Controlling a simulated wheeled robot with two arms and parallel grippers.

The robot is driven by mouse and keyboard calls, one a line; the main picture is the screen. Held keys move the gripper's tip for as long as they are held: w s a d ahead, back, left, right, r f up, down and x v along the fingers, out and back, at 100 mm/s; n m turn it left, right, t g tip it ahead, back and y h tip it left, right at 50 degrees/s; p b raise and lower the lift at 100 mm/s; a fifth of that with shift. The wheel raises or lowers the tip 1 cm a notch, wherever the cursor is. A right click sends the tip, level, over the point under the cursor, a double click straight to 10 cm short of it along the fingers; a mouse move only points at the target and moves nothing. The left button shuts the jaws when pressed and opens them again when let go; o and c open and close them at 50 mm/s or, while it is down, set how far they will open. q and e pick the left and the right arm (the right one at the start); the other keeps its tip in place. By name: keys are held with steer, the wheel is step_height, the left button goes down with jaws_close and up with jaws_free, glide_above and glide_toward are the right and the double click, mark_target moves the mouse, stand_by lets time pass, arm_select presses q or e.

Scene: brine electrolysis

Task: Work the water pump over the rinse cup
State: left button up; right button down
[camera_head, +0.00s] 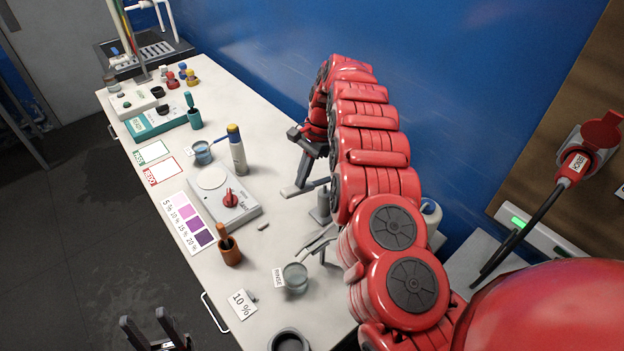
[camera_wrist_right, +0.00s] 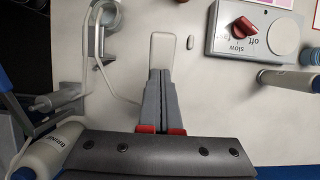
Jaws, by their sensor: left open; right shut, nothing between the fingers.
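The rinse cup (camera_head: 295,279), a small clear cup with a RINSE tag, stands at the near part of the bench. It also shows at the top left of the right wrist view (camera_wrist_right: 108,14). The pump's pale lever pad (camera_head: 296,191) is beyond it, toward the wall; it shows in the right wrist view (camera_wrist_right: 160,48). A thin bent spout tube (camera_wrist_right: 117,90) runs toward the cup. My right gripper (camera_wrist_right: 160,76) is shut and empty, its tips overlapping the pad; I cannot tell whether they touch. My left gripper (camera_head: 155,338) is open, off the bench's front edge.
The stirrer (camera_head: 236,212) with a red knob stands left of the cup. A brown holder (camera_head: 230,252), a 10 % card (camera_head: 241,304) and a dark-rimmed cup (camera_head: 289,342) are near the cup. A labelled bottle (camera_wrist_right: 48,155) lies low left in the wrist view.

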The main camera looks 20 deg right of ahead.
mark_target(300, 191)
steer(key=shift+f, duration=0.15)
stand_by(0.4)
steer(key=b+x, duration=0.1)
steer(key=x, duration=0.1)
steer(key=d+b+x, duration=0.1)
steer(key=x, duration=0.1)
steer(key=shift+w+a+f, duration=0.15)
steer(key=shift+f, duration=0.3)
steer(key=shift+d+r+p, duration=0.15)
steer(key=shift+r, duration=1.05)
steer(key=shift+d+r+p, duration=0.15)
steer(key=shift+r, duration=1.1)
